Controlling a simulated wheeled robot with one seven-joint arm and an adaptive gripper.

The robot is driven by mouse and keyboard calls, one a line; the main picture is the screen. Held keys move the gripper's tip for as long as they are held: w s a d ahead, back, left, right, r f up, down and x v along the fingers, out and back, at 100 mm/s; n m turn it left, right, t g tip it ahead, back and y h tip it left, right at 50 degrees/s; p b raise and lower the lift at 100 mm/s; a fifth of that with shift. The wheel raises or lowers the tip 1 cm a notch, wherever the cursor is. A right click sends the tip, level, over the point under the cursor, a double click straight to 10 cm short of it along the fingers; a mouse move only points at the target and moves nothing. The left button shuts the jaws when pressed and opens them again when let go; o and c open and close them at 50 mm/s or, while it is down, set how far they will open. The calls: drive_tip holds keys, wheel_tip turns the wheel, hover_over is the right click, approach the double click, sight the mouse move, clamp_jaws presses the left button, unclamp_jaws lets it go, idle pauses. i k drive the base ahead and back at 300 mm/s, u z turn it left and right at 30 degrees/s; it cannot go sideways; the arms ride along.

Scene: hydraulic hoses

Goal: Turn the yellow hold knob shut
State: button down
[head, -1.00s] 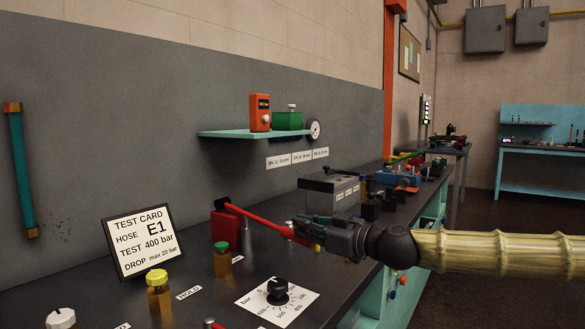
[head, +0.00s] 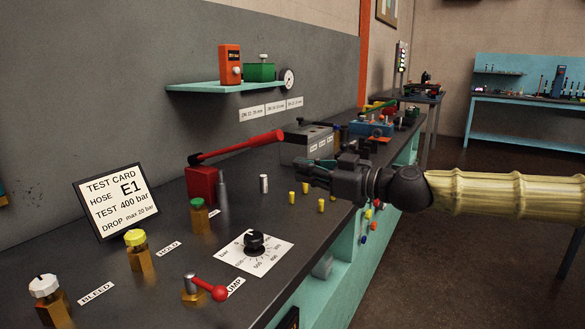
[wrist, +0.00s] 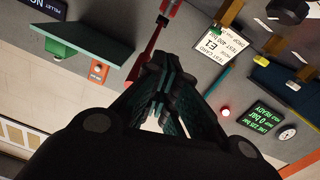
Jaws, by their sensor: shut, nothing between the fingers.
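The yellow hold knob (head: 135,237) sits on a brass body at the near left of the dark bench, with a HOLD label (head: 168,249) beside it. My gripper (head: 290,172) is shut and empty above the bench, well to the right of the knob and apart from it. In the wrist view my shut fingers (wrist: 158,75) fill the middle. I cannot tell the knob's turn position.
A red lever (head: 240,146) on a red block (head: 201,184) rises behind and left of my gripper. A white BLEED knob (head: 44,286), a green-capped fitting (head: 199,216), a black dial (head: 254,242) and a red-ended handle (head: 218,292) surround the hold knob. The test card (head: 116,202) leans behind.

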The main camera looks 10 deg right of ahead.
sight(133, 238)
drive_tip(key=k, duration=1)
